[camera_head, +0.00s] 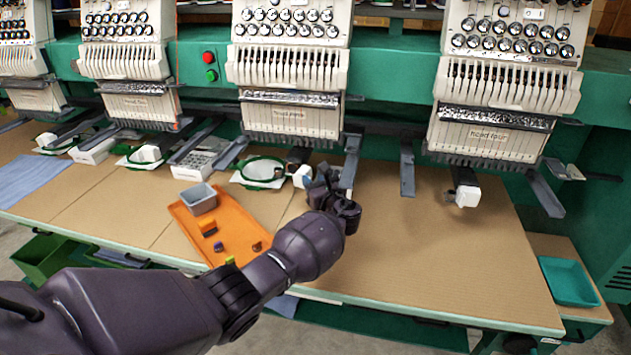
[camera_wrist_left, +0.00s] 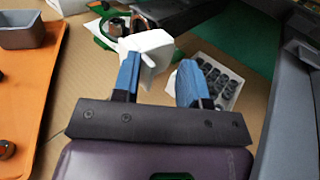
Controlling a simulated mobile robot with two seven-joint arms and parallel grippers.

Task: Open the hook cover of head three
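Head three (camera_head: 290,118) is the embroidery head in the middle of the head view, with its name on a white panel. Below it, the white hook cover (camera_head: 302,177) sits at the end of a dark arm over the table. In the left wrist view the white block of the cover (camera_wrist_left: 152,46) lies just beyond the fingertips, partly behind the left-hand finger. My left gripper (camera_head: 328,187) is right beside the cover. Its two blue fingers (camera_wrist_left: 160,68) are apart, with a gap between them. I cannot tell whether a finger touches the cover. My right gripper is not in view.
An orange tray (camera_head: 257,215) with a grey bin (camera_head: 199,197) and small blocks lies left of my gripper. A white bobbin box (camera_wrist_left: 222,80) and grey brackets (camera_head: 351,160) stand close by. Head four (camera_head: 488,138) is to the right. The table's right part is clear.

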